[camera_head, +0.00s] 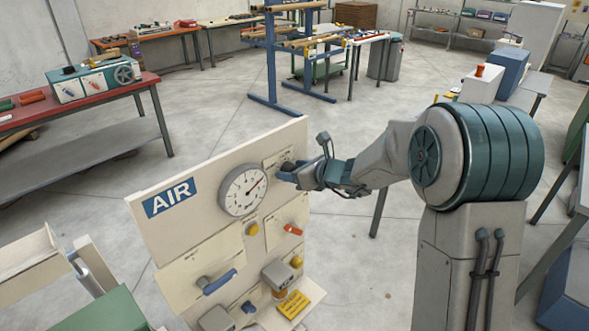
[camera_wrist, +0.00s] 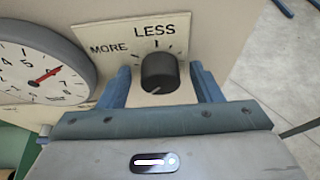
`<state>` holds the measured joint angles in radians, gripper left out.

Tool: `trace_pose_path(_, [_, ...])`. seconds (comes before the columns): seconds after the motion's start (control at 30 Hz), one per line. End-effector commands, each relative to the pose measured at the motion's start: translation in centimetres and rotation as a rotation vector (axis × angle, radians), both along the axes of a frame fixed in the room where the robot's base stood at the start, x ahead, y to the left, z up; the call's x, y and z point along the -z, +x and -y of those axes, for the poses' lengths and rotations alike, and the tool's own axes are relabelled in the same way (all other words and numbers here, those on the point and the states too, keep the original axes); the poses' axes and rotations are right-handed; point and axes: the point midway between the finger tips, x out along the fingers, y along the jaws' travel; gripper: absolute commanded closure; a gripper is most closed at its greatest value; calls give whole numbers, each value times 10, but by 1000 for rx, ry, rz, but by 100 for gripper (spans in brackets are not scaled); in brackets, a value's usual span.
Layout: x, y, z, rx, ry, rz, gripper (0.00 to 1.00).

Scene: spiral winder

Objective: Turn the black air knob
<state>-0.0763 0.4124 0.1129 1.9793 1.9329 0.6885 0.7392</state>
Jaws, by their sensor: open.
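The black air knob (camera_wrist: 160,72) sits on a cream plate marked MORE and LESS in the wrist view. A light pointer line shows on its face, toward the lower part. My gripper (camera_wrist: 162,82) is open, with one blue finger on each side of the knob.
A round pressure gauge (camera_head: 243,190) with a red needle is left of the knob. Below are a yellow knob (camera_head: 253,229), a red lever (camera_head: 293,229) and a blue-handled lever (camera_head: 219,282). A red-topped bench (camera_head: 75,90) stands at the left. Open floor lies behind the panel.

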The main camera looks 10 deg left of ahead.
Motion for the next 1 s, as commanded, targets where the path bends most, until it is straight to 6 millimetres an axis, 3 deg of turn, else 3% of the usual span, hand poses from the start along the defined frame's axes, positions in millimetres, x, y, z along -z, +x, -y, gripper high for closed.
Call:
trace_pose_path(0.2, [0, 0, 0, 0, 0, 0, 44])
trace_pose_path(0.37, [0, 0, 0, 0, 0, 0, 86])
trace_pose_path(1.0, [8, -2, -1, -1, -88, 119, 86])
